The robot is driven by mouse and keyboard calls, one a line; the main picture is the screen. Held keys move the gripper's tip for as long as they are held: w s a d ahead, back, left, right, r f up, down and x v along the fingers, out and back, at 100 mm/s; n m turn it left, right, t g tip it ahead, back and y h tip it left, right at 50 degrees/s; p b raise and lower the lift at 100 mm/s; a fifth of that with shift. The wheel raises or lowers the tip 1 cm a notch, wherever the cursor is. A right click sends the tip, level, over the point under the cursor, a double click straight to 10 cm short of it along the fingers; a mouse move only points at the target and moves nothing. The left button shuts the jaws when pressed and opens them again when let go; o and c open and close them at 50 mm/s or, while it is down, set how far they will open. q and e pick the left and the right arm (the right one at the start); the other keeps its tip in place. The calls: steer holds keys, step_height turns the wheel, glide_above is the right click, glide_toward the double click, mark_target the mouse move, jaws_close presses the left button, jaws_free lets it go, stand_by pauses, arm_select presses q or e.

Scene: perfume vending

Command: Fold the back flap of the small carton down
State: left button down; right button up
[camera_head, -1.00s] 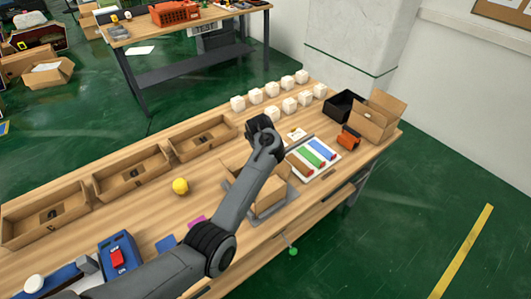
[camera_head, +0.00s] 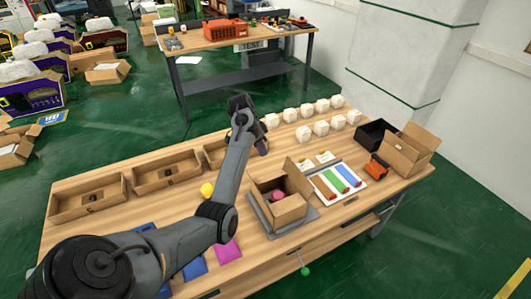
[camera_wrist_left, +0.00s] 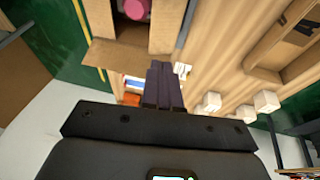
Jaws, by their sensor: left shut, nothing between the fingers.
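The small carton (camera_head: 283,207) stands open on a grey plate on the wooden table, with a pink round thing (camera_head: 278,196) inside. Its back flap (camera_head: 292,172) stands up at the far side. My left gripper (camera_head: 263,149) is shut and empty, above the table behind and left of the carton. In the left wrist view its dark fingers (camera_wrist_left: 165,65) are together. The carton (camera_wrist_left: 165,38) and a spread flap (camera_wrist_left: 115,55) show beyond them there. I cannot tell whether the fingertips touch the flap. My right gripper is not in view.
White boxes (camera_head: 321,105) stand in rows at the back. A tray with coloured strips (camera_head: 347,194), an orange tool (camera_head: 376,166), a black box (camera_head: 374,135) and a larger open carton (camera_head: 408,152) are to the right. A yellow ball (camera_head: 207,190) lies left.

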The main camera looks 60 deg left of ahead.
arm_select(q)
glide_above(273, 177)
steer(key=s, duration=0.1)
steer(key=f, duration=0.9)
steer(key=shift+s+a+f, duration=0.1)
steer(key=shift+a+f, duration=0.1)
steer(key=shift+a, duration=0.2)
steer(key=shift+d+f, duration=0.3)
steer(key=shift+f, duration=0.3)
